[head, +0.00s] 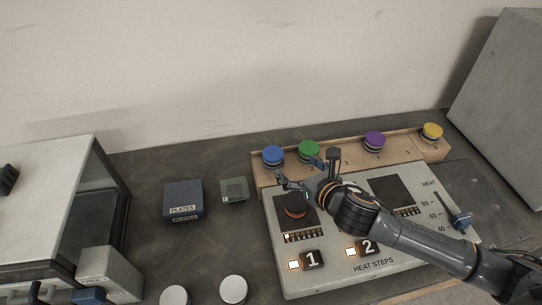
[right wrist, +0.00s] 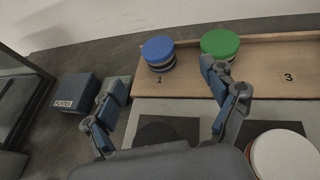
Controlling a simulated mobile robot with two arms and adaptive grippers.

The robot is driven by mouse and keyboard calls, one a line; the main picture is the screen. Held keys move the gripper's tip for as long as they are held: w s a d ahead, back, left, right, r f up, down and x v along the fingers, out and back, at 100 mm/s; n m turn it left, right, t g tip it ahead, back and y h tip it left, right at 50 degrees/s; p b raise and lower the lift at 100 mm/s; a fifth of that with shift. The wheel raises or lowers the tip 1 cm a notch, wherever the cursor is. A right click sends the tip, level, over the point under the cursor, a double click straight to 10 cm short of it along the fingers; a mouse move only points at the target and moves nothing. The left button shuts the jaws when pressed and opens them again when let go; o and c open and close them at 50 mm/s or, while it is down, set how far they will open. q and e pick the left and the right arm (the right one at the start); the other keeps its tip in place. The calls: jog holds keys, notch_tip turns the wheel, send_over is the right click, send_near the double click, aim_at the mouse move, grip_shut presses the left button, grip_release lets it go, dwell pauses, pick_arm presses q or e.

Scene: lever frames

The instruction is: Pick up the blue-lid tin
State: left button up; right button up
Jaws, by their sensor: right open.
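The blue-lid tin (head: 272,155) stands upright at the left end of the wooden rack, in the place marked 1. It also shows in the right wrist view (right wrist: 158,52), beyond and between my fingers. My right gripper (head: 308,170) is open and empty, over the heat panel's left part in the head view. In the right wrist view its fingers (right wrist: 163,80) are spread apart. The right fingertip overlaps the lower edge of the green-lid tin (right wrist: 220,45); I cannot tell whether they touch. My left gripper is not in view.
The green-lid tin (head: 309,149) is the blue one's close neighbour on the rack. Purple-lid (head: 374,141) and yellow-lid (head: 432,131) tins stand farther right. The heat panel (head: 330,281) lies in front. A PLATES box (head: 183,196) is left of the rack.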

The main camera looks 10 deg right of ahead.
aim_at(274, 154)
jog(key=x, duration=0.6)
jog(key=shift+w+a+f, duration=0.2)
jog(key=shift+w+f, duration=0.1)
jog(key=shift+w, duration=0.15)
jog(key=x, duration=0.3)
jog(key=p+x, duration=0.1)
jog(key=x, duration=0.1)
jog(key=shift+s+a+f, duration=0.2)
jog(key=shift+s+f, duration=0.05)
jog(key=shift+f, duration=0.05)
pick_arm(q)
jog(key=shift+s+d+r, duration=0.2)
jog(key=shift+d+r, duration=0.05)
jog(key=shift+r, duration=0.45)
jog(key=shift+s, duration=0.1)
pick_arm(e)
jog(key=shift+c, duration=0.2)
jog(key=shift+s, duration=0.1)
jog(key=c, duration=0.4)
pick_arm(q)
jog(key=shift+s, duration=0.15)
pick_arm(e)
jog(key=c, duration=0.9)
jog(key=shift+r, duration=0.15)
